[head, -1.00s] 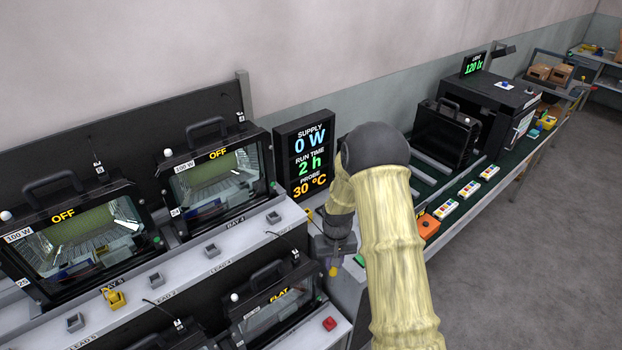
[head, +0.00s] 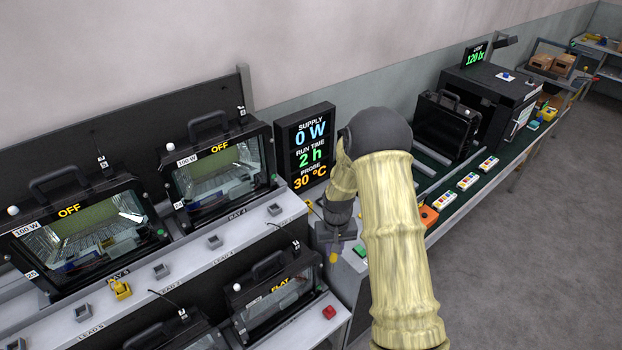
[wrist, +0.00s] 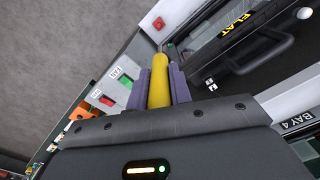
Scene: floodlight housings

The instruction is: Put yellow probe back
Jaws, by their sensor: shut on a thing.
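The yellow probe (wrist: 160,78) is a rounded yellow rod. It stands between the two purple fingers of my gripper (wrist: 159,92), which is shut on it. In the head view my gripper (head: 334,238) is above the bench's right end, in front of the black display. The probe's yellow tip (head: 333,257) points down below it. Whether the tip touches anything cannot be told. A small yellow piece (head: 309,203) shows beside the display's foot, partly hidden by my arm; I cannot tell what it is.
The display (head: 307,148) reads 0 W, 2 h and probe 30 °C. Floodlight housings stand on the left, including a lower one marked FLAT (head: 273,290). A yellow plug (head: 121,288) sits on the bench shelf. A red button (head: 328,312) and green button (head: 361,251) are near my gripper.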

